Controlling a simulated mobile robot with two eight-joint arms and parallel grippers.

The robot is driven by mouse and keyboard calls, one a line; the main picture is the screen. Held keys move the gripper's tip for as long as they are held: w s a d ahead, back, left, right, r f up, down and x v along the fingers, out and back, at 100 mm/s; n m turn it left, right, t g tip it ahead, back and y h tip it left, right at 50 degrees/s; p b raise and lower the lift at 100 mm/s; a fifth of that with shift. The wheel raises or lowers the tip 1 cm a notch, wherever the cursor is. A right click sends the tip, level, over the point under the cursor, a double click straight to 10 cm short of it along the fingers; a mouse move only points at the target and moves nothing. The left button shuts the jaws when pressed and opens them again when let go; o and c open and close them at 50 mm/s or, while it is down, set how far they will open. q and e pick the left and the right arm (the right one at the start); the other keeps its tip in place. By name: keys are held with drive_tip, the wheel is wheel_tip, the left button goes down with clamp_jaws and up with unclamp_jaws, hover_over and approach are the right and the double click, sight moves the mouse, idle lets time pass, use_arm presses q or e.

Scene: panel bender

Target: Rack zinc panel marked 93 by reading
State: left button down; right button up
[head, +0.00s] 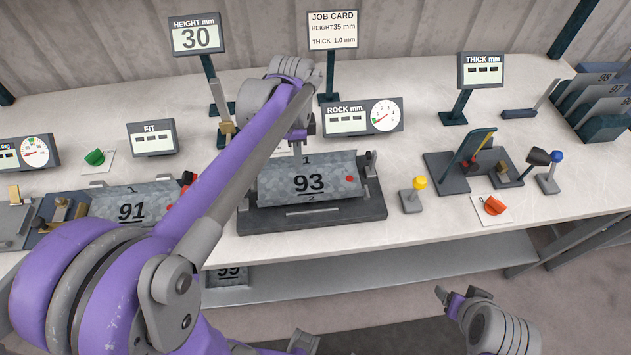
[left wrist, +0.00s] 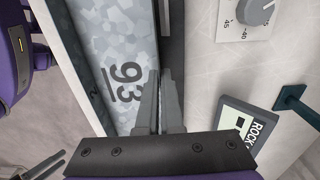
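The zinc panel marked 93 (head: 308,183) rests tilted on a dark fixture (head: 300,223) at the middle of the bench, with a red dot at its right. My left gripper (head: 298,146) is at the panel's far edge, its fingers partly hidden behind my arm. In the left wrist view the two fingers (left wrist: 160,100) are close together at the edge of panel 93 (left wrist: 125,45); whether they pinch it is unclear. My right gripper (head: 459,294) is low in front of the bench, empty, its fingers apart. A rack (head: 602,129) with several numbered panels stands at the far right.
A panel marked 91 (head: 133,206) lies in a fixture at the left. The job card (head: 333,30) reads height 35 mm, thick 1.0 mm; the height display (head: 196,35) reads 30. The rock (head: 346,120) and thick (head: 482,70) displays show dashes. A yellow-knobbed post (head: 419,183) stands right of the fixture.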

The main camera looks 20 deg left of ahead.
use_arm(q)
drive_tip(key=shift+r+p, duration=1.15)
drive_tip(key=shift+r, duration=1.25)
use_arm(e)
drive_tip(key=shift+w+r, duration=0.25)
drive_tip(key=shift+r, duration=0.35)
drive_tip(key=shift+w+r, duration=0.25)
drive_tip(key=shift+r, duration=0.35)
drive_tip(key=shift+w+r, duration=0.25)
drive_tip(key=shift+r, duration=0.35)
